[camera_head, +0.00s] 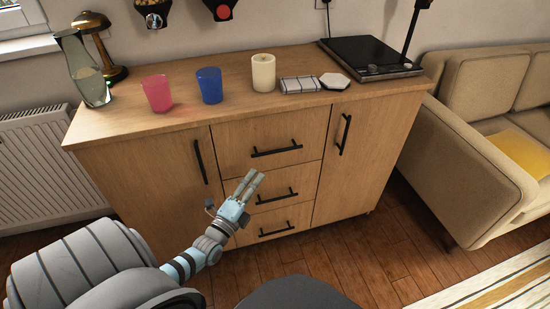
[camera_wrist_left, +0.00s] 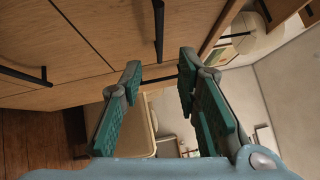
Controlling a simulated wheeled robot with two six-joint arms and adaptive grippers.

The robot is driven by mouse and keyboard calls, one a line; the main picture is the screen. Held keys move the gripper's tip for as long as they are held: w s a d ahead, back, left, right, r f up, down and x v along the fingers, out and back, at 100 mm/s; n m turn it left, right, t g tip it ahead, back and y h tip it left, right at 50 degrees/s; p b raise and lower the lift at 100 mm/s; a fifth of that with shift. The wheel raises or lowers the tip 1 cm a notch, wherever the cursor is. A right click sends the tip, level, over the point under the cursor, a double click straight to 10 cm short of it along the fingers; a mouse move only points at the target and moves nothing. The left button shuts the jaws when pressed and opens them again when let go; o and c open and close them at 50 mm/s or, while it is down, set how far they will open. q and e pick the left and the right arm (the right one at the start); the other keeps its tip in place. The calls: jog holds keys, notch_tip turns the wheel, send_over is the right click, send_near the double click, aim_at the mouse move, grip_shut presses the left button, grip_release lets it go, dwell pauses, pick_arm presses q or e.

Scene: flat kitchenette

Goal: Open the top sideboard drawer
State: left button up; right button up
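The wooden sideboard (camera_head: 150,165) stands against the wall. Its top drawer (camera_head: 240,137) is shut, its front flush with the cabinet. The top drawer's black bar handle (camera_head: 277,151) is in plain view. My left gripper (camera_head: 257,176) is in front of the drawers, below the top handle, and overlaps the middle drawer in the picture. In the left wrist view my left gripper (camera_wrist_left: 160,68) has its two green-padded fingers apart with nothing between them. Black handles on the wood show beyond the fingers, but which ones they are is unclear. My right gripper is not in view.
The middle drawer handle (camera_head: 277,195) and bottom drawer handle (camera_head: 277,229) are below. Door handles stand left (camera_head: 200,161) and right (camera_head: 345,134). Cups, a candle (camera_head: 263,73) and a record player (camera_head: 368,58) are on top. A sofa (camera_head: 470,130) is at right.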

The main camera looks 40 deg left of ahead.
aim_at(275, 152)
pick_arm(q)
jog(key=b+x, duration=0.5)
jog(key=x, duration=0.8)
jog(key=shift+a+b, duration=0.15)
jog(key=shift+b, duration=0.2)
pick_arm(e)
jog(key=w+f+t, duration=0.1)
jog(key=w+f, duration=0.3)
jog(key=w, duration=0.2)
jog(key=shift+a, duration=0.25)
pick_arm(q)
jog(key=shift+c, duration=0.2)
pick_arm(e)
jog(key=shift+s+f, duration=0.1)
pick_arm(q)
grip_shut()
